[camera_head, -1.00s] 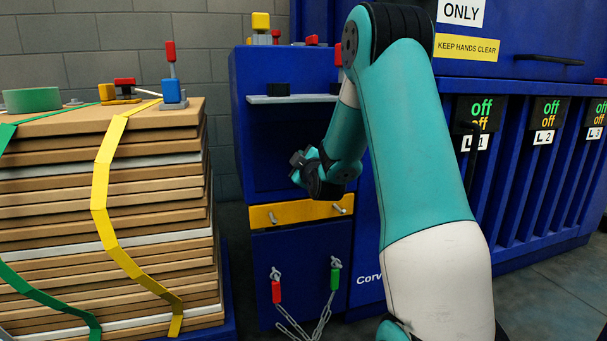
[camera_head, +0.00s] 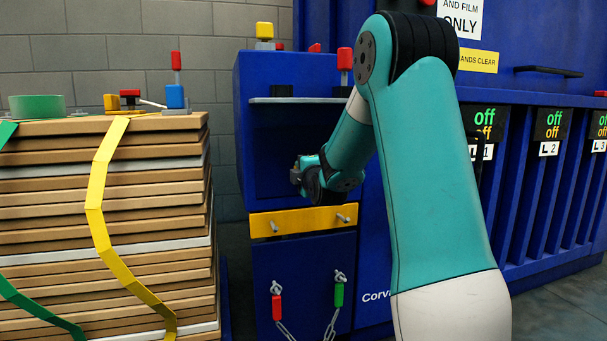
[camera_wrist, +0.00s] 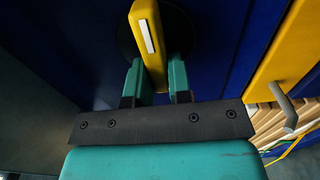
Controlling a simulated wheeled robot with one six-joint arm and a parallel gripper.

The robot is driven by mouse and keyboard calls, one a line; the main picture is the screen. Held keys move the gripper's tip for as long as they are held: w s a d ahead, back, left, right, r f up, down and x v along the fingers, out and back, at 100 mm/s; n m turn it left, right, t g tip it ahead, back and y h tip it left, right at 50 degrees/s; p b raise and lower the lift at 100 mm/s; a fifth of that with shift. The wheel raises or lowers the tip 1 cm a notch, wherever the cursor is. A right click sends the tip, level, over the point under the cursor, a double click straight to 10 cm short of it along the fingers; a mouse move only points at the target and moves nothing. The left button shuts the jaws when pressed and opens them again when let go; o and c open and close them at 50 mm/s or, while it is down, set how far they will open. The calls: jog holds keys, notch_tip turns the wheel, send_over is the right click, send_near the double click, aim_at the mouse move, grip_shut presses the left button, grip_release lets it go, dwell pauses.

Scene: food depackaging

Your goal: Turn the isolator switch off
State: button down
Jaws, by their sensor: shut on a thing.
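The isolator switch shows in the wrist view as a yellow handle (camera_wrist: 149,42) with a white stripe, in front of a round black plate (camera_wrist: 187,35) on the blue cabinet. My gripper (camera_wrist: 157,80) has its two teal fingers on either side of the handle's lower part and is shut on it. In the head view my gripper (camera_head: 298,174) is at the front of the blue cabinet (camera_head: 262,180), above a yellow bar. There my gripper and arm hide the switch handle.
The yellow bar (camera_head: 300,219) with two pegs is just below my gripper. Red and green tags (camera_head: 338,294) hang on chains under it. A shelf (camera_head: 300,100) juts out above. A strapped cardboard stack (camera_head: 60,225) stands left, and slatted bays (camera_head: 545,185) stand right.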

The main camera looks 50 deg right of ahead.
dwell(0.4)
jog(key=c, duration=1)
grip_release()
jog(key=shift+c, duration=0.2)
jog(key=b+v, duration=0.6)
jog(key=v, duration=1.1)
jog(key=shift+s+b, duration=0.2)
jog(key=shift+b, duration=0.2)
